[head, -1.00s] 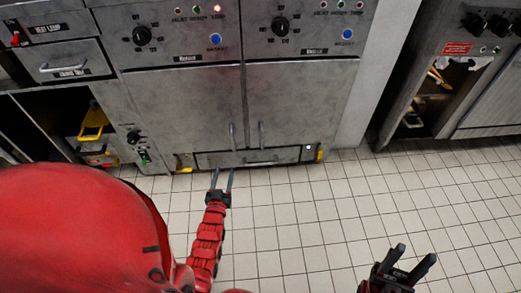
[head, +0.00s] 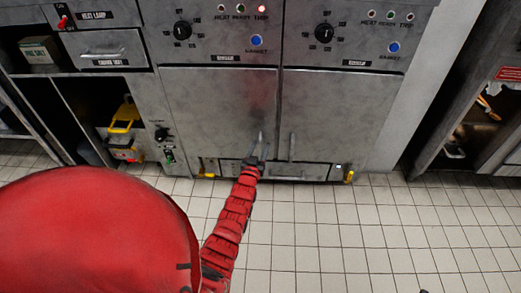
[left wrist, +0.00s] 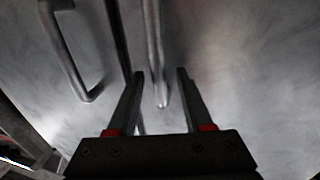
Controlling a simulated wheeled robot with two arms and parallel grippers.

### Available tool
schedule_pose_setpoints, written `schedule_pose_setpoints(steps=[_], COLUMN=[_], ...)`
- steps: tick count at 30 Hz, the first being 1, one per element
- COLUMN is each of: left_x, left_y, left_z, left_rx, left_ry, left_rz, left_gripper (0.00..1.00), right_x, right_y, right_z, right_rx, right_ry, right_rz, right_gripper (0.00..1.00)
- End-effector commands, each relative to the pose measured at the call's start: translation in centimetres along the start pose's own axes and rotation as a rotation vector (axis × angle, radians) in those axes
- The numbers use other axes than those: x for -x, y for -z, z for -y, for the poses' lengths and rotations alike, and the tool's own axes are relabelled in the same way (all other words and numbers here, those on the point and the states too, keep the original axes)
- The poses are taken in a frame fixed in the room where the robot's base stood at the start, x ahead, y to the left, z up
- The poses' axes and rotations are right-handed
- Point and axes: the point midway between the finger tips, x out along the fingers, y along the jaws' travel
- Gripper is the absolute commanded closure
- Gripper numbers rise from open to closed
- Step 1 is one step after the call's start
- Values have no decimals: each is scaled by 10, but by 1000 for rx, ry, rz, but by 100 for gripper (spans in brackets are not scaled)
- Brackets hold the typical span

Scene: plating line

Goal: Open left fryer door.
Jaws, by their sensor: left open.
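The left fryer door (head: 215,112) is a grey metal panel and looks shut, flush beside the right door (head: 335,115). Its upright bar handle (head: 261,138) is near the seam between the doors. My left gripper (head: 258,156) is at the lower part of this handle. In the left wrist view, its open fingers (left wrist: 160,85) stand on either side of a bar handle (left wrist: 153,45); I cannot tell whether they touch it. The other handle (left wrist: 68,50) is to the left there, across the dark seam.
A control panel with knobs (head: 183,31) and blue buttons is above the doors. A lower panel (head: 310,172) runs under them. An open shelf with a yellow item (head: 125,115) is at left. The tiled floor (head: 330,235) in front is clear.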

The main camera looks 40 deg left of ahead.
Motion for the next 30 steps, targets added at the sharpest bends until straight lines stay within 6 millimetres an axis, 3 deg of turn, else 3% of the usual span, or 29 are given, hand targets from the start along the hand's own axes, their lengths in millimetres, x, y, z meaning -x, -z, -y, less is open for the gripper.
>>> schedule_pose_setpoints(steps=[11,19,30], left_x=[-5,-5,-5], left_y=[0,0,0], left_z=[0,0,0], left_rx=[0,0,-1], left_ry=[0,0,0], left_rz=[0,0,0], left_gripper=[51,100,100], right_x=[1,1,1], right_y=[-1,-1,-1], right_z=[1,1,1], right_rx=[-2,-2,-2], right_ry=[5,5,5], right_rz=[1,1,1], right_gripper=[50,50,50])
